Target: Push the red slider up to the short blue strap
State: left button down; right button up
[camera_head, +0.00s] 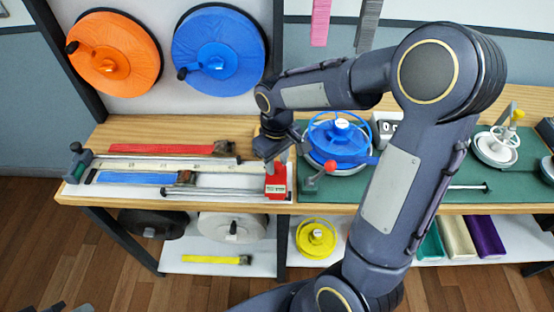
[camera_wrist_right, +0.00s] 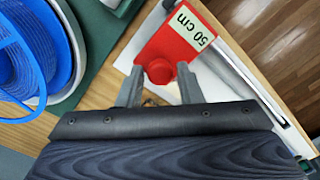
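The red slider (camera_head: 276,186), labelled "50 cm" in the right wrist view (camera_wrist_right: 178,40), sits at the right end of the white measuring board. The short blue strap (camera_head: 138,178) lies along the board's left part, with a dark clip at its right end. A wide stretch of board separates slider and strap. My right gripper (camera_head: 281,160) is above the slider. In the right wrist view, its fingers (camera_wrist_right: 160,85) stand on either side of the slider's red knob (camera_wrist_right: 159,72), with what look like small gaps. Dark parts at the head view's bottom left corner may be my left gripper.
A longer red strap (camera_head: 165,149) lies behind the blue one. Metal rails (camera_head: 208,193) run along the board. A blue reel (camera_head: 338,141) stands close right of my right gripper, with a red-knobbed lever (camera_head: 330,166) in front. Orange and blue discs hang behind.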

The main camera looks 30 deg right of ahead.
grip_shut()
jog(key=shift+w+a, duration=0.1)
jog(key=w+a, duration=0.3)
jog(key=a, duration=0.2)
jog(key=w+a+p, duration=0.1)
jog(key=w+a, duration=0.3)
jog(key=a, duration=0.2)
jog(key=w+a+p, duration=0.1)
jog(key=w+a, duration=0.2)
jog(key=a, duration=0.3)
jog(key=shift+w+r, duration=0.1)
jog(key=shift+w, duration=0.1)
jog(key=shift+a, duration=0.1)
jog(key=shift+o, duration=1.9)
grip_release()
jog(key=shift+w, duration=0.1)
